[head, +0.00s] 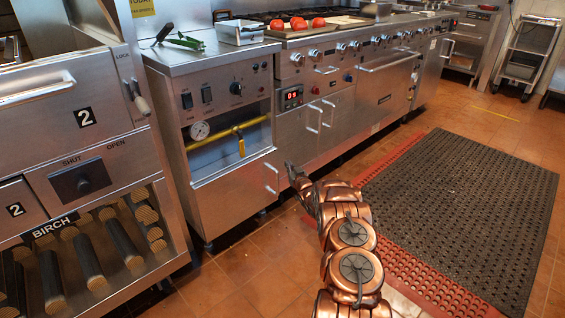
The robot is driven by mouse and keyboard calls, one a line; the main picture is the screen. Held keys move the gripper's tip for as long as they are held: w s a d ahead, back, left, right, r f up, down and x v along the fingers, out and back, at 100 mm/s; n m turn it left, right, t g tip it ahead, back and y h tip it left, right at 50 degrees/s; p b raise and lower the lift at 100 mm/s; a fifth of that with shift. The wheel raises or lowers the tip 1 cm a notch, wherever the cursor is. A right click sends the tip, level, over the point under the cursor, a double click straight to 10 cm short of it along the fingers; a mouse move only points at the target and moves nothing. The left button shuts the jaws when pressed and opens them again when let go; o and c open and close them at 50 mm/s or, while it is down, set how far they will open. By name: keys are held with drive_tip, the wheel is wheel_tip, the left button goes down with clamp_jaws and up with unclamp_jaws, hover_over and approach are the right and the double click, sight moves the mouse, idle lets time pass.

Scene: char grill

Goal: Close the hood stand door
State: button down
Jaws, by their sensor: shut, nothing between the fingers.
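A steel stand with a pressure gauge and a yellow pipe stands left of centre in the head view. My copper arm reaches up from the bottom. My small dark gripper (290,168) is shut and empty, just right of the handle in the picture. Whether it touches the door is unclear.
A range with knobs (341,48) and two more bar handles continues to the right. A cabinet marked BIRCH (56,226) stands at the left. A black mat (455,205) with a red border covers the floor at right. Tiled floor (245,265) is clear before the stand.

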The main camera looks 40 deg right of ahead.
drive_tip(key=s+p, duration=0.1)
drive_tip(key=s, duration=0.6)
drive_tip(key=shift+s+d+f, duration=0.15)
drive_tip(key=shift+d, duration=0.1)
drive_tip(key=shift+p, duration=0.3)
